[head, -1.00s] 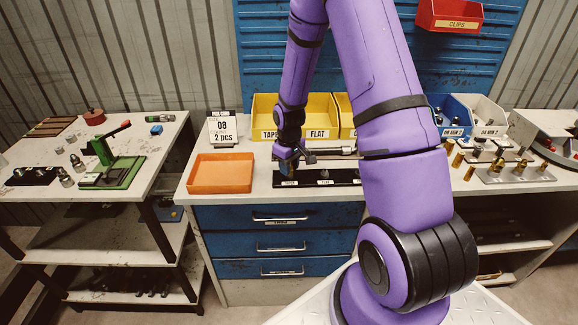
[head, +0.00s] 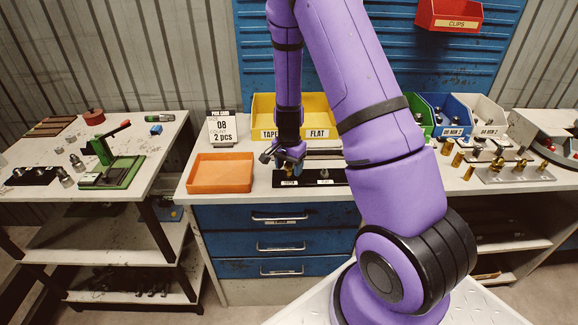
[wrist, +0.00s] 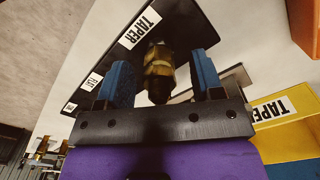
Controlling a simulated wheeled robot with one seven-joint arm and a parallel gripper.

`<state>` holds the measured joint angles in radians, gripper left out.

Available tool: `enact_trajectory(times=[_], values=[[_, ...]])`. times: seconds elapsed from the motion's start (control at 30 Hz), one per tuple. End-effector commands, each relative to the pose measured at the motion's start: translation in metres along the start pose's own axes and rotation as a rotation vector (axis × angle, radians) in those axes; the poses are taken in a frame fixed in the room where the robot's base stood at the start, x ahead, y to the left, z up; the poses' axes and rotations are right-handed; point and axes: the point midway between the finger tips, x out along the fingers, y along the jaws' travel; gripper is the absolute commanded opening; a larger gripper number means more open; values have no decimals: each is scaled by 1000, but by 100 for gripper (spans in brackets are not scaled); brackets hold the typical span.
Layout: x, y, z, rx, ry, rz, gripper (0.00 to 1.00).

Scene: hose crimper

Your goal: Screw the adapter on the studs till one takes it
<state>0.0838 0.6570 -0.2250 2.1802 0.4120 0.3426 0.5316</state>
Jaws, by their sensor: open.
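A brass adapter (wrist: 158,72) with a hex body is between the two blue fingers of my gripper (wrist: 161,80) in the wrist view. The fingers are open, with a gap visible on each side of it. The adapter is at the TAPER position of the black stud bar (wrist: 188,22); its seat on the stud is hidden, so I cannot tell how far it is threaded. In the head view my gripper (head: 290,167) is low over the left part of the black bar (head: 308,184). The FLAT stud (head: 325,173) stands to its right.
An orange tray (head: 220,174) lies left of the bar. Yellow bins (head: 318,117) marked TAPER and FLAT stand behind. My arm covers part of the bench's right side. A green press (head: 112,165) is on the left table.

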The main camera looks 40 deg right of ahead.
Motion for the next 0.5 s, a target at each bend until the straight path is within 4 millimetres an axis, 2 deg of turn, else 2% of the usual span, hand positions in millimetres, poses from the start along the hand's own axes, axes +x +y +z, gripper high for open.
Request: enact_trajectory(times=[0.17, 0.5], values=[[-12, 0, 0, -1, 2, -2, 61], [-73, -1, 0, -2, 2, -4, 61]])
